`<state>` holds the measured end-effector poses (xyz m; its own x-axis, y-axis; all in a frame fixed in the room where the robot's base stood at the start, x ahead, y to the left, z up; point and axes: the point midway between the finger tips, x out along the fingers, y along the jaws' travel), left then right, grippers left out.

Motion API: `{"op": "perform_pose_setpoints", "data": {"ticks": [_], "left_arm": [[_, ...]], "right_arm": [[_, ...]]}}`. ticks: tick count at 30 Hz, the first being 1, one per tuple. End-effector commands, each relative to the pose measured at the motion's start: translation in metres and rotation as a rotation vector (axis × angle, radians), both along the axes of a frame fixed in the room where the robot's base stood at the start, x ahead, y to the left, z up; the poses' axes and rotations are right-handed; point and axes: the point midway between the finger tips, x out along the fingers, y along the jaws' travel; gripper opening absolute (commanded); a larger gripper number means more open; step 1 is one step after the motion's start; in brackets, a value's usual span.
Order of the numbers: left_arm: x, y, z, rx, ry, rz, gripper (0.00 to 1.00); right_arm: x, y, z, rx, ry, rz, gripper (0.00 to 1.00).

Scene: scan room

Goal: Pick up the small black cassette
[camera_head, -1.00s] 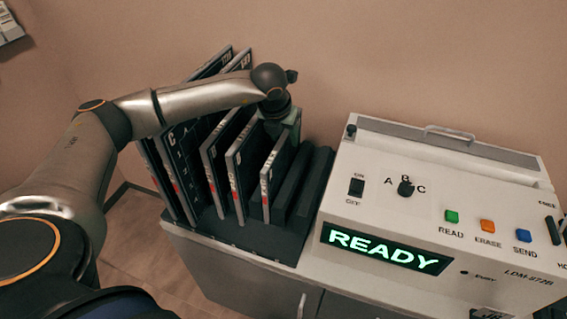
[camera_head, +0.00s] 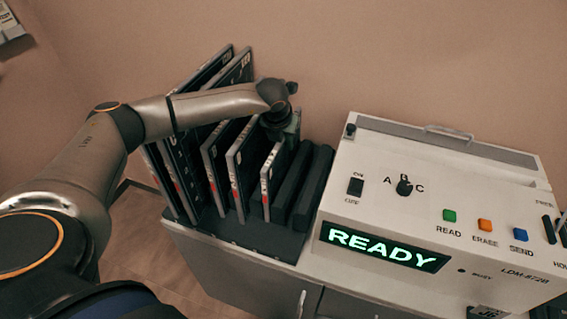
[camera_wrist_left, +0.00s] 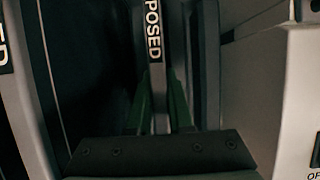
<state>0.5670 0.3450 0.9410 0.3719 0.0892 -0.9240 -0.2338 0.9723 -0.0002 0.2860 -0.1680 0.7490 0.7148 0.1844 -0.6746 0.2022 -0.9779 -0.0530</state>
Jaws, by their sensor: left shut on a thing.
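The small black cassette (camera_head: 270,178) stands upright in the black rack (camera_head: 262,238), the rightmost and smallest of the row. Its pale edge strip with the letters "POSED" shows in the left wrist view (camera_wrist_left: 154,50). My left gripper (camera_head: 288,128) is at the upper back part of this cassette. In the left wrist view its greenish fingers (camera_wrist_left: 159,105) lie on both sides of the cassette, shut on it. The fingertips are mostly hidden in the head view. My right gripper is not in view.
Larger cassettes (camera_head: 240,168) stand close on the left, with narrow gaps. Empty black slots (camera_head: 312,187) lie to the right. The white machine (camera_head: 400,225) with a lit READY display (camera_head: 383,247) stands right of the rack. A wall is behind.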

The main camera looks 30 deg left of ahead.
Motion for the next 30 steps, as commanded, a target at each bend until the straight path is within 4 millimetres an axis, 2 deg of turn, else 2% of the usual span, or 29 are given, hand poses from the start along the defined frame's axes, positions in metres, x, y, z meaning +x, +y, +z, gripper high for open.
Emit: {"op": "perform_pose_setpoints", "data": {"ticks": [3, 30], "left_arm": [[-0.0001, 0.0003, 0.0002, 0.0, 0.0, 0.0, 0.0], [0.0001, 0.0006, 0.0005, 0.001, 0.0, 0.001, 0.0]], "right_arm": [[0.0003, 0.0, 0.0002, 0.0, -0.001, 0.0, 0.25], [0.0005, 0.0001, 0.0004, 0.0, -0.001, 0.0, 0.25]]}}
